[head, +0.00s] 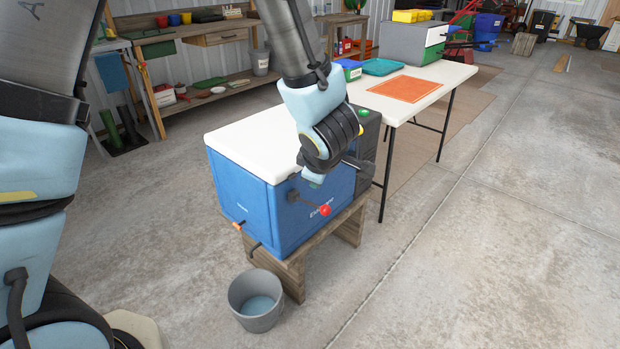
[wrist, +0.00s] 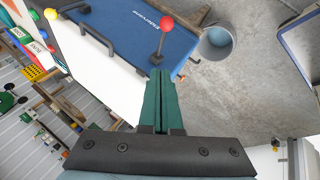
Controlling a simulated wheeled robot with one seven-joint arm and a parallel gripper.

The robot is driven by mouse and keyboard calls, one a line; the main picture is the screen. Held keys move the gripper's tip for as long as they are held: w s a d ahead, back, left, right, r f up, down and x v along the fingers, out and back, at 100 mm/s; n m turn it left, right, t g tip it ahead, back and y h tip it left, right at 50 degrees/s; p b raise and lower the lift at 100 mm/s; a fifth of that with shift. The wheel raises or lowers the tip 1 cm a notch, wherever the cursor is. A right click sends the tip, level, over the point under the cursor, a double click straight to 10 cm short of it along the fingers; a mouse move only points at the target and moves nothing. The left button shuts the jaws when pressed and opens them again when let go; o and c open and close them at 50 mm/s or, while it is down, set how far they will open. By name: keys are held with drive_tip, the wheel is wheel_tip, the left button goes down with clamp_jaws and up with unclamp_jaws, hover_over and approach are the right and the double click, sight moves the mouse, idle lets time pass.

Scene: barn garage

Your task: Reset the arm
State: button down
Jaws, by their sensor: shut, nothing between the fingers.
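My gripper shows in the wrist view (wrist: 161,75) with its two green fingers pressed together and nothing between them. In the head view my arm's light-blue and black end hangs in front of a blue box (head: 235,185) with a white lid (head: 245,133), hiding part of its front and right side; the fingers are not clear there. The box also shows in the wrist view (wrist: 130,30). A lever with a red knob (head: 325,210) sticks out from its front, and the knob appears just beyond the fingertips in the wrist view (wrist: 167,22). I cannot tell whether they touch.
The box sits on a low wooden stand (head: 292,270). A grey bucket (head: 257,310) is on the floor in front. A white table (head: 440,75) with an orange mat (head: 406,89) and a teal tray (head: 383,66) stands behind right. The floor at right is open.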

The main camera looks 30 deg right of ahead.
drive_tip(key=shift+s+a+r, duration=0.15)
drive_tip(key=shift+s+r, duration=0.3)
drive_tip(key=shift+s, duration=0.3)
drive_tip(key=w+a+r+m+g+p, duration=0.1)
drive_tip(key=w+a+r+m, duration=0.4)
drive_tip(key=w+a, duration=0.8)
drive_tip(key=s+a+r+m+g+y, duration=0.1)
drive_tip(key=s+a, duration=0.1)
drive_tip(key=a, duration=1.1)
drive_tip(key=s+a+r+m+g+y+p, duration=0.1)
drive_tip(key=s+a+m+g+y, duration=0.1)
drive_tip(key=a, duration=1.1)
drive_tip(key=shift+s+r+g, duration=0.3)
drive_tip(key=shift+s+r, duration=0.05)
drive_tip(key=shift+s, duration=0.25)
drive_tip(key=shift+w+d, duration=0.1)
